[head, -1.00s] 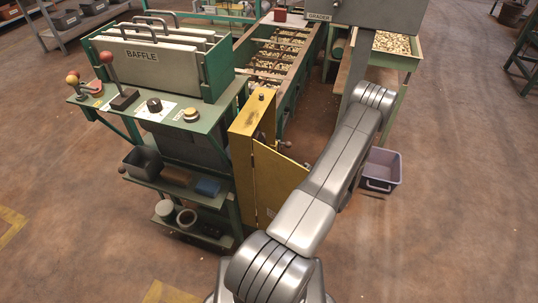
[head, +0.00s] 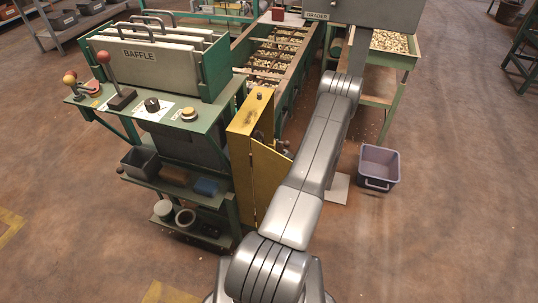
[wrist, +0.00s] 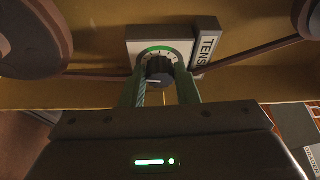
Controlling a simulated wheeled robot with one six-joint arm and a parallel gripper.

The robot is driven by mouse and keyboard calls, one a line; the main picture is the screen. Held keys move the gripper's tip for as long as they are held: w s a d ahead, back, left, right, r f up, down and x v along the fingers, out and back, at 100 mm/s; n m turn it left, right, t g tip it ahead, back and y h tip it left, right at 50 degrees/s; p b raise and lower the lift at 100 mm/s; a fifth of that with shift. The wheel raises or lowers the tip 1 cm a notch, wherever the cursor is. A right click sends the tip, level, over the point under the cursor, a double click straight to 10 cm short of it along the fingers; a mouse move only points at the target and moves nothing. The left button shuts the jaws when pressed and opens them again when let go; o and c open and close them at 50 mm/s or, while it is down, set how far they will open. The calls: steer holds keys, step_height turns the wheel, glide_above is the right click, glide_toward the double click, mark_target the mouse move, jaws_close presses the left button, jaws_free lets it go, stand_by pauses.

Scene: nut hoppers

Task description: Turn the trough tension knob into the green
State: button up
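In the wrist view the dark, ribbed tension knob (wrist: 159,71) sits on a pale dial plate (wrist: 134,48) with tick marks and a green arc (wrist: 157,49) along the top. Where the knob's pointer stands is not clear. In the head view the gripper and the knob are hidden.
Brown bars or belts (wrist: 100,74) and dark round parts (wrist: 30,38) flank the dial. In the head view a green baffle stand (head: 205,125) with levers and knobs is left, a yellow panel (head: 247,120) beside my arm, and a purple crate (head: 379,167) on the floor at right.

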steer(key=c, duration=0.3)
steer(key=shift+w+d+r+m+g+h+b, duration=0.1)
steer(key=shift+r+m+g+h+b, duration=0.15)
steer(key=shift+m+g, duration=0.95)
steer(key=shift+w+a+r+m+g+h+b, duration=0.1)
steer(key=shift+m+g+h+b, duration=0.25)
steer(key=shift+m, duration=1.8)
steer(key=shift+w+d+r+m+g+h+b, duration=0.1)
steer(key=shift+r+m+g+h+b, duration=0.15)
steer(key=shift+m+g, duration=0.95)
steer(key=shift+m+t, duration=0.45)
steer(key=shift+m, duration=0.1)
